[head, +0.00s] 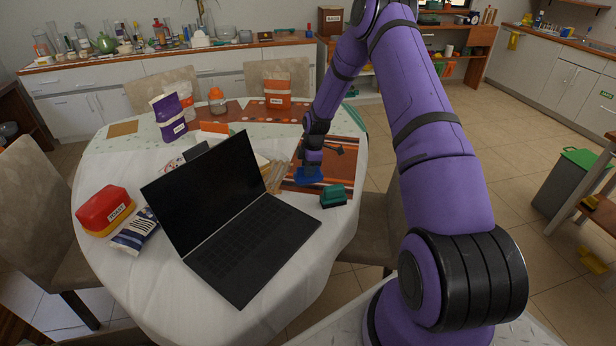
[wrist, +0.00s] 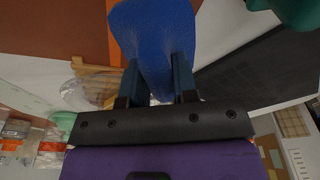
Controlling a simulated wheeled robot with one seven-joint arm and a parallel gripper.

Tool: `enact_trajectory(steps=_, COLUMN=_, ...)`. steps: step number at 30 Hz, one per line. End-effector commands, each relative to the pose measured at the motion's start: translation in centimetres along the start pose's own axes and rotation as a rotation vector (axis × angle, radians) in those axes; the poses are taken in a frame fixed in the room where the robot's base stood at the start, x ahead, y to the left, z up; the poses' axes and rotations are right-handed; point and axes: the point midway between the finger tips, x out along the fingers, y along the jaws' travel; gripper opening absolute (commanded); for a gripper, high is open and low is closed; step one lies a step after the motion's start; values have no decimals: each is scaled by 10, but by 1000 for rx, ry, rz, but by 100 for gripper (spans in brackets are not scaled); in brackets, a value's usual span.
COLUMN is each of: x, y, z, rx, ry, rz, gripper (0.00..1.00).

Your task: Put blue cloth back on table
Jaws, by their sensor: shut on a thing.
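The blue cloth (head: 309,175) is at the right side of the round table (head: 300,318), over or on an orange-brown striped mat. In the wrist view the blue cloth (wrist: 152,40) sits between the two fingers of my gripper (wrist: 158,75) and spreads out past the fingertips. My gripper is shut on it. In the head view my gripper (head: 312,160) points down at the cloth and partly hides it. I cannot tell whether the cloth touches the mat.
A dark green block-like item (head: 333,196) stands just right of the cloth. An open laptop (head: 250,245) fills the table's front middle. A red and yellow toast box (head: 105,211) is at the left. A purple bag (head: 170,118) and orange package (head: 277,93) stand at the back.

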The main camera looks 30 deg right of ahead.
Motion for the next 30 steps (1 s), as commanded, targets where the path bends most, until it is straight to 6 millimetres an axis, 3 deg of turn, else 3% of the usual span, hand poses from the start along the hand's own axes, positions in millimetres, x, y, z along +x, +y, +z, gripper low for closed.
enact_trajectory(steps=9, x=35, y=0, z=5, rx=-1, ry=0, rz=-1, gripper=3)
enact_trajectory(steps=19, x=37, y=0, z=6, rx=-1, ry=0, rz=-1, gripper=3)
enact_trajectory(steps=20, x=37, y=0, z=6, rx=-1, ry=0, rz=0, gripper=32)
enact_trajectory(steps=23, x=36, y=0, z=6, rx=-1, ry=0, rz=0, gripper=52)
enact_trajectory(steps=30, x=36, y=0, z=5, rx=-1, ry=0, rz=0, gripper=52)
